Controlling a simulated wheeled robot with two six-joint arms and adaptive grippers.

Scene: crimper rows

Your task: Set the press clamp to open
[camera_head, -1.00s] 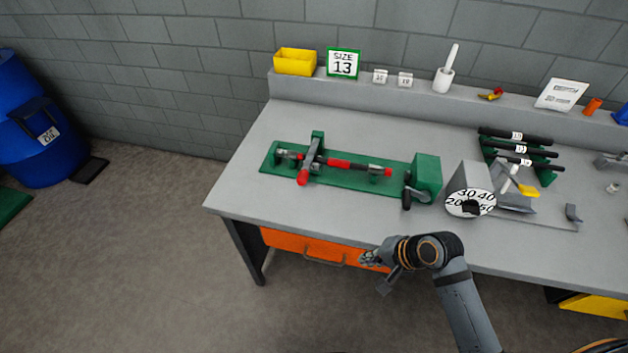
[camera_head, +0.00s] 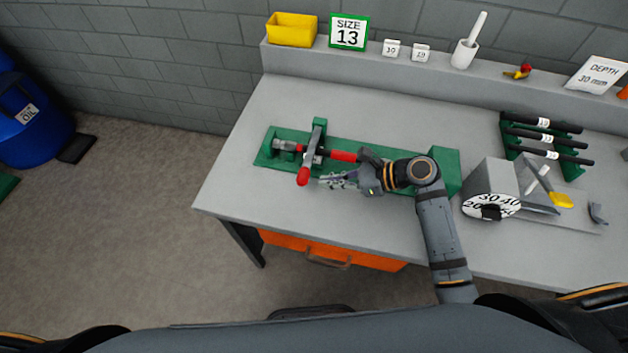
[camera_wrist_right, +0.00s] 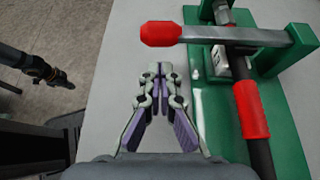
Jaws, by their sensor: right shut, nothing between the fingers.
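The green press (camera_head: 265,158) lies along the left part of the bench. Its clamp lever (camera_head: 312,146) is a grey bar with a red knob (camera_head: 303,177) that points to the front of the bench. In the right wrist view the lever (camera_wrist_right: 225,34) crosses over the green base, its red knob (camera_wrist_right: 161,33) overhanging the left side. A black tool with red grips (camera_wrist_right: 251,108) lies along the base under the lever. My right gripper (camera_head: 323,181) is shut and empty, just right of the red knob and apart from it.
A depth gauge block with a number dial (camera_head: 491,205) stands right of the press. A rack with several black bars (camera_head: 540,140) is behind it. A yellow bin (camera_head: 291,31) and a SIZE 13 sign (camera_head: 348,32) stand on the back ledge. The bench front-left is clear.

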